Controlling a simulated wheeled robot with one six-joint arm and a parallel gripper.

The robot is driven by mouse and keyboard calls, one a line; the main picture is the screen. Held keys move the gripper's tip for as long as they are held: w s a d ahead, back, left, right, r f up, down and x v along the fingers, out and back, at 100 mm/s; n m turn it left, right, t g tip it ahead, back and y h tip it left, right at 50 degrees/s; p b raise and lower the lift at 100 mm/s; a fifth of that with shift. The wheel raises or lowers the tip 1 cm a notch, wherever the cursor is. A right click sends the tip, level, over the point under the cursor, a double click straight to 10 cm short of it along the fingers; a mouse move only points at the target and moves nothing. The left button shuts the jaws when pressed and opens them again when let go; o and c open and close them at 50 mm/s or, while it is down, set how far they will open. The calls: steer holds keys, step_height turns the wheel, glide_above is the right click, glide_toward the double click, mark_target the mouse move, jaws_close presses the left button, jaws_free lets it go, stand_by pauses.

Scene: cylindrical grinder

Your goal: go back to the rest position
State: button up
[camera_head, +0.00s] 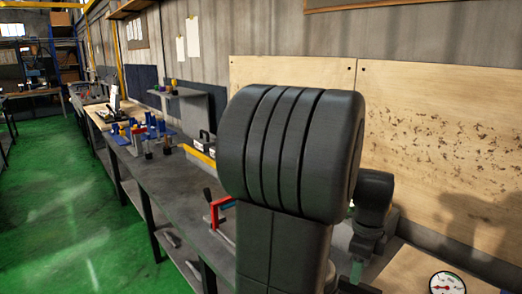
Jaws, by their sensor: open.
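A large dark ribbed part of my own arm fills the middle of the head view and hides part of the bench behind it. Another dark rounded part shows just to its right, and I cannot tell for sure what it is. I cannot make out my gripper or its fingers anywhere in this view. No object is seen held.
A long grey workbench (183,188) runs along the wall, with a red clamp-like tool (216,209), blue items (138,137) and a grey shelf (191,110) on it. A round gauge (447,283) is at lower right, near wooden wall panels (445,150). The green floor (60,210) at left is clear.

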step_height(320, 180, down, 6)
steer(key=shift+r, duration=0.15)
stand_by(0.4)
step_height(320, 180, up, 14)
step_height(320, 180, down, 14)
steer(key=shift+r, duration=0.2)
steer(key=shift+f, duration=0.25)
steer(key=n, duration=0.6)
steer(key=shift+w+r, duration=0.1)
steer(key=shift+w, duration=0.15)
